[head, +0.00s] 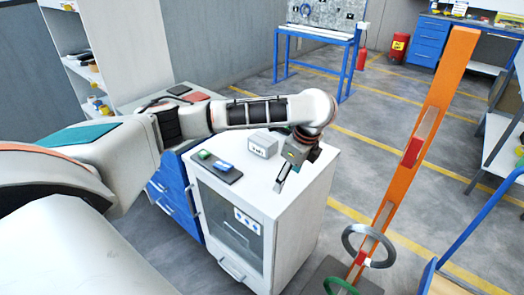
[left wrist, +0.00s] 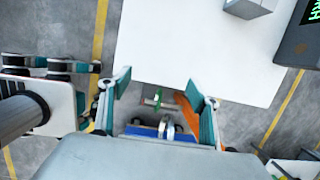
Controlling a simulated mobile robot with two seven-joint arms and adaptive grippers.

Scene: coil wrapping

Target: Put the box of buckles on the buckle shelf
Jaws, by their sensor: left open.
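A small light-grey box (head: 263,145) with dark marks on its front stands on the white cabinet top. I cannot tell whether it holds buckles. A grey box also shows at the top edge of the left wrist view (left wrist: 250,7). My left gripper (head: 283,181) is over the cabinet top, to the right of and nearer than the box, pointing down. In the left wrist view its two fingers (left wrist: 158,98) stand wide apart, with no box between them. A white shelf unit (head: 78,62) with small items stands at the far left; I cannot tell whether it is the buckle shelf. My right gripper is out of view.
A blue workbench (head: 318,38) is behind. Marked floor lies open between them.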

